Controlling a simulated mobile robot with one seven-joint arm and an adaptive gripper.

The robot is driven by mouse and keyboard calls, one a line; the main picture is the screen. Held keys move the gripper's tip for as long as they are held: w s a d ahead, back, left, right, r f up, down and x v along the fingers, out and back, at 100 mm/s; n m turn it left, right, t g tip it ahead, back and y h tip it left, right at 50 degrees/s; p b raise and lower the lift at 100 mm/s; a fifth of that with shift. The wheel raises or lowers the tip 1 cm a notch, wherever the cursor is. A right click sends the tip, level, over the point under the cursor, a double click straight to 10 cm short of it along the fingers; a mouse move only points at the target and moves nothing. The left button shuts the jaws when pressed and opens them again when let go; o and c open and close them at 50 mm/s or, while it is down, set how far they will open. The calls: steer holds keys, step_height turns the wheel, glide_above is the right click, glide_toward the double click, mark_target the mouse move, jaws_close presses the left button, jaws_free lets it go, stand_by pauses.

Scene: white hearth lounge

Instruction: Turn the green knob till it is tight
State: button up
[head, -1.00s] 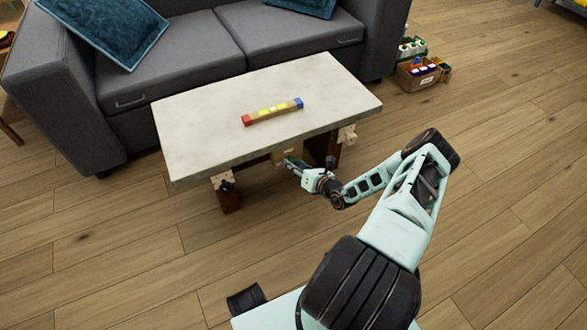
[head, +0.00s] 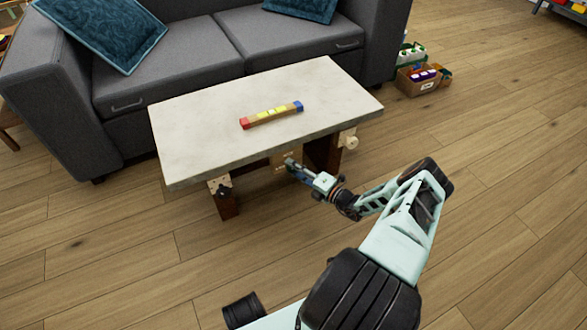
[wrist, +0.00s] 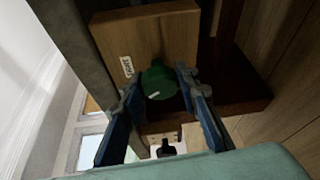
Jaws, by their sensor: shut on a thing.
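The green knob (wrist: 158,82) shows in the wrist view, on a wooden block under the table edge, with a small pale mark on its face. My gripper (wrist: 155,92) has its two blue fingers on either side of the knob, shut on it. In the head view my gripper (head: 291,166) reaches under the front edge of the table (head: 200,150). The knob is too small and covered to make out clearly there. A small white label (wrist: 128,67) with dark lettering is on the block beside the knob.
A black knob (head: 224,191) is on the table's left front and a cream knob (head: 351,142) on its right. A bar with red and blue ends (head: 271,115) lies on the tabletop. A grey sofa (head: 190,68) stands behind. The floor in front is clear.

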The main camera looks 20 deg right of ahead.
steer(key=m, duration=0.2)
steer(key=m+t, duration=0.1)
steer(key=m, duration=0.1)
steer(key=shift+f+t+y, duration=0.1)
steer(key=shift+t+y, duration=0.2)
steer(key=shift+y, duration=0.1)
steer(key=shift+m+t, duration=0.6)
steer(key=shift+m, duration=0.9)
steer(key=o, duration=1.2)
steer(key=shift+c, duration=0.2)
steer(key=v, duration=1.2)
